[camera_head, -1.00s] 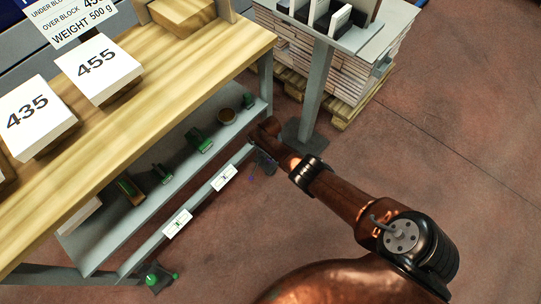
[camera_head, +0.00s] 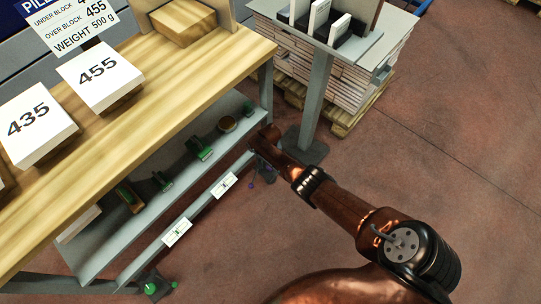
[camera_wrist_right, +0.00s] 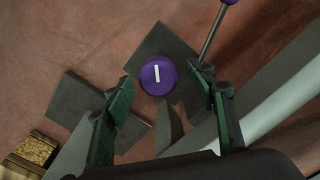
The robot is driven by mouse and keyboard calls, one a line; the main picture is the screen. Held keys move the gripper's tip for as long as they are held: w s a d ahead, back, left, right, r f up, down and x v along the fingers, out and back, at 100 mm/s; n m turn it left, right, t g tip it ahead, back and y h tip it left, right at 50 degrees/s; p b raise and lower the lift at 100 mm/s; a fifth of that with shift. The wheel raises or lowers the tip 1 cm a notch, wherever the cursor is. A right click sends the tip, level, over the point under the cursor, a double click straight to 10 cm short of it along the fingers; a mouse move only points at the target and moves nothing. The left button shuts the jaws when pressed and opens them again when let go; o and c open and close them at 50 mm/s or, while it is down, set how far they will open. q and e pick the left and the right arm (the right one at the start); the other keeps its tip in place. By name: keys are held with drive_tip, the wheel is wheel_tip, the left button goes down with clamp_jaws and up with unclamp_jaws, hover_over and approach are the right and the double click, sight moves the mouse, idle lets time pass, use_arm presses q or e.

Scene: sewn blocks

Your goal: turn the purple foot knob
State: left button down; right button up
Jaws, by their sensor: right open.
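The purple foot knob (camera_wrist_right: 158,76) is a round cap with a white line mark that runs nearly upright in the right wrist view. It sits over a dark grey foot plate (camera_wrist_right: 158,43) near the floor. My right gripper (camera_wrist_right: 160,88) is open, with green-padded fingers on both sides of the knob. I cannot tell whether either finger touches it. In the head view a small purple bit (camera_head: 251,186) shows by the bench's near right leg, and my right gripper (camera_head: 263,165) is low there, mostly hidden by my wrist. My left gripper is not in view.
A rod with a purple ball end (camera_wrist_right: 228,2) rises beside the right finger. A grey leg (camera_wrist_right: 283,92) stands close on the right. The wooden bench (camera_head: 150,110) and its lower shelf (camera_head: 170,190) are left of my arm. Open floor (camera_head: 440,160) lies right.

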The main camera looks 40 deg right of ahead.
wheel_tip(320, 180, up, 11)
drive_tip(key=shift+d+r, duration=0.15)
idle(0.4)
idle(0.5)
